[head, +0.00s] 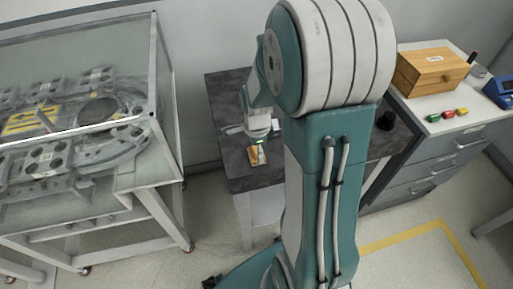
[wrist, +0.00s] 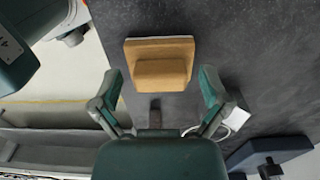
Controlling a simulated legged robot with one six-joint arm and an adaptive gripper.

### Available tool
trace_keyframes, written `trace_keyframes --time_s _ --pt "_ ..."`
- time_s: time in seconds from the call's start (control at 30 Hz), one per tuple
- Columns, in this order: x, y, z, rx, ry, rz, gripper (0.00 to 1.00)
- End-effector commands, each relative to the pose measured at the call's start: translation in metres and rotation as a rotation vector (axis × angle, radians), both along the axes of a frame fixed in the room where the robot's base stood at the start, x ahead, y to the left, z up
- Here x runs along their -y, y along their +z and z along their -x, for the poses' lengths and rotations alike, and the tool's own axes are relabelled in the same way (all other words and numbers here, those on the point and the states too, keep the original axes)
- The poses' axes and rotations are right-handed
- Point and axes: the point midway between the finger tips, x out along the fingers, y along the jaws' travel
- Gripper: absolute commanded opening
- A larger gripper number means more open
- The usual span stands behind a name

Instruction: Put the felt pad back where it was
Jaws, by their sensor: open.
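The felt pad (wrist: 160,68), a tan block with a raised grip and a pale underside edge, lies on the dark tabletop (wrist: 255,45). In the head view it looks like the small tan piece (head: 257,155) on the dark table, partly hidden by my gripper. My gripper (wrist: 161,84) is open. Its two fingers are spread on either side of the pad's near part, with a gap showing on both sides. The pad's raised grip lies about between the fingertips. In the head view my gripper (head: 258,141) is over the pad, and my arm hides part of the table.
A clear case (head: 85,80) with the ring track inside stands on a frame at the left. A drawer cabinet (head: 440,150) at the right bears a wooden box (head: 430,70) and small coloured pieces (head: 448,115). A white block with a cable (wrist: 238,117) lies near my right finger.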

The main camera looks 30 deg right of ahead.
Motion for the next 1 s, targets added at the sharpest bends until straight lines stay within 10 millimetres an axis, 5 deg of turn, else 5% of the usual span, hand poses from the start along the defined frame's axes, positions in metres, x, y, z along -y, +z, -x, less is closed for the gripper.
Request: trace_keyframes --time_s 0.17,0.6,0.83,1.0 --pt "0.000 0.014 -0.001 0.005 0.000 0.001 0.96" --pt "0.000 0.101 -0.001 0.005 0.000 0.001 0.96" --pt "0.000 0.122 0.000 0.003 0.005 0.001 0.96" --pt "-0.018 0.143 0.011 0.060 0.214 0.023 0.96"
